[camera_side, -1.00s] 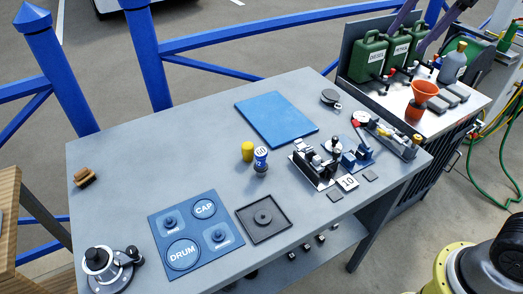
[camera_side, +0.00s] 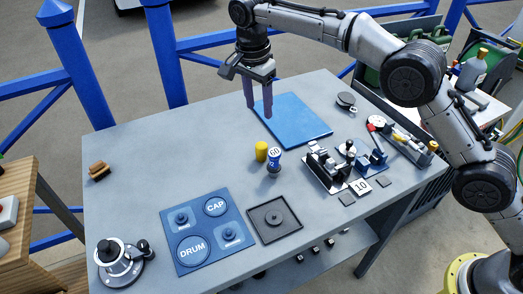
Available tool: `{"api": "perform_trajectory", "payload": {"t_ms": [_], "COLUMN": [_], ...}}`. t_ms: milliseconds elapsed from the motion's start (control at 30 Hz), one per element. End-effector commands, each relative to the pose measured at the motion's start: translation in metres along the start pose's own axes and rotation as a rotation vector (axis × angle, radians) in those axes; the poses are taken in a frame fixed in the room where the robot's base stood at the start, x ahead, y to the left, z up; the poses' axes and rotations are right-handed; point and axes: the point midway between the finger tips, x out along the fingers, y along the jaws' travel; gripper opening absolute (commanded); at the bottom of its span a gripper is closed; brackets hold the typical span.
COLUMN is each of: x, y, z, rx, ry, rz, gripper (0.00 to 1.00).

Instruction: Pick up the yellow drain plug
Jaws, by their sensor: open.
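The yellow drain plug (camera_side: 261,151) looks like a small yellow cylinder standing upright on the grey workbench (camera_side: 130,185). It is just left of a blue and white cylinder marked 60 (camera_side: 274,160). My gripper (camera_side: 259,112) points down with its two purple fingers apart. It is empty, above and behind the yellow plug, near the left edge of the blue mat (camera_side: 297,122). The plug is fully visible and apart from the fingers.
A blue board marked DRUM and CAP (camera_side: 213,250) and a dark square tray (camera_side: 290,226) lie in front. A black and silver fixture (camera_side: 325,169) stands to the right. A wooden brush (camera_side: 98,170) lies at far left. The left middle of the bench is clear.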

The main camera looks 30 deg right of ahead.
Motion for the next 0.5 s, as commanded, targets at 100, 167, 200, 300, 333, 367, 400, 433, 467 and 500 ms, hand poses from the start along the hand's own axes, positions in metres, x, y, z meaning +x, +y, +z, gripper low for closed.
{"api": "perform_trajectory", "payload": {"t_ms": [100, 167, 200, 300, 333, 367, 400, 433, 467, 500], "x": [0.015, 0.020, 0.027, 0.046, 0.052, 0.057, 0.065, 0.070, 0.075, 0.080], "y": [0.000, 0.001, 0.001, 0.002, 0.002, 0.002, 0.002, 0.003, 0.002, 0.002], "z": [0.010, 0.011, 0.011, 0.010, 0.010, 0.010, 0.010, 0.010, 0.010, 0.010], "rx": [-0.018, -0.020, -0.019, -0.019, -0.019, -0.019, -0.019, -0.019, -0.019, -0.019], "ry": [0.001, 0.001, 0.001, 0.001, 0.001, 0.001, 0.001, 0.001, 0.001, 0.001], "rz": [0.019, 0.018, 0.019, 0.020, 0.020, 0.019, 0.019, 0.019, 0.018, 0.019], "gripper": [0.56, 0.56, 0.56, 0.56, 0.56, 0.56, 0.56, 0.56, 0.56, 0.56]}}
